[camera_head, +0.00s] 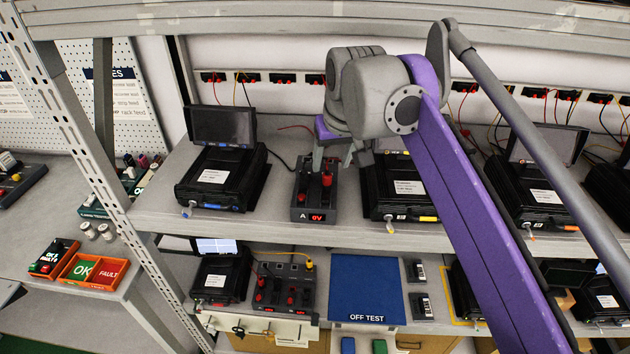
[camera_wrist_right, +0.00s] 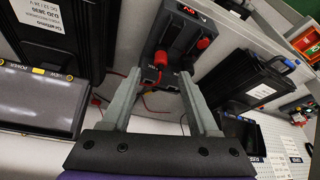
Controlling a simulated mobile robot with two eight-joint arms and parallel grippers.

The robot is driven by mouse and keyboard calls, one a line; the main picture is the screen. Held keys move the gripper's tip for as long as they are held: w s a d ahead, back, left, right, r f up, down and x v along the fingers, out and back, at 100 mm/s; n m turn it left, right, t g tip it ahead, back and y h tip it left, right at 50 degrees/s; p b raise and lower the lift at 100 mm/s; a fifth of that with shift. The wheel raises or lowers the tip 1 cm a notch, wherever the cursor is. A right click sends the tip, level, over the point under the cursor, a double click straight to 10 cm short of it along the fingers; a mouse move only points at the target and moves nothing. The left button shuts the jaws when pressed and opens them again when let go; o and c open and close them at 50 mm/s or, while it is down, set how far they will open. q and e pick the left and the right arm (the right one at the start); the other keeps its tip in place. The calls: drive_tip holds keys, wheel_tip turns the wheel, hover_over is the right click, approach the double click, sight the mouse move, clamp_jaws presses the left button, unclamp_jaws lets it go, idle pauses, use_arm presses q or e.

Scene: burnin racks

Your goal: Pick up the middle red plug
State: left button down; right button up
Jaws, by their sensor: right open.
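A dark tester unit marked A (camera_head: 315,205) stands on the upper shelf with a red 0V display. A red plug (camera_head: 327,179) stands upright on it, partly hidden by my right gripper (camera_head: 338,160). In the right wrist view, a red plug (camera_wrist_right: 160,58) shows just beyond the fingertips of my open right gripper (camera_wrist_right: 161,76), between their lines. A second red knob or plug (camera_wrist_right: 203,43) is to its right on the same unit. The fingers appear apart from both. I cannot tell which plug is the middle one. My left gripper is not in view.
Black instruments (camera_head: 222,178) (camera_head: 400,188) stand close on both sides of the tester. A lower unit (camera_head: 284,288) carries several red plugs, beside a blue OFF TEST mat (camera_head: 367,290). Cables hang behind along the wall sockets. A slanted metal rack post (camera_head: 90,130) is at left.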

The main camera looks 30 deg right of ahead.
sight(328, 176)
drive_tip(key=x, duration=0.7)
drive_tip(key=shift+a, duration=0.1)
drive_tip(key=shift+s, duration=0.1)
clamp_jaws()
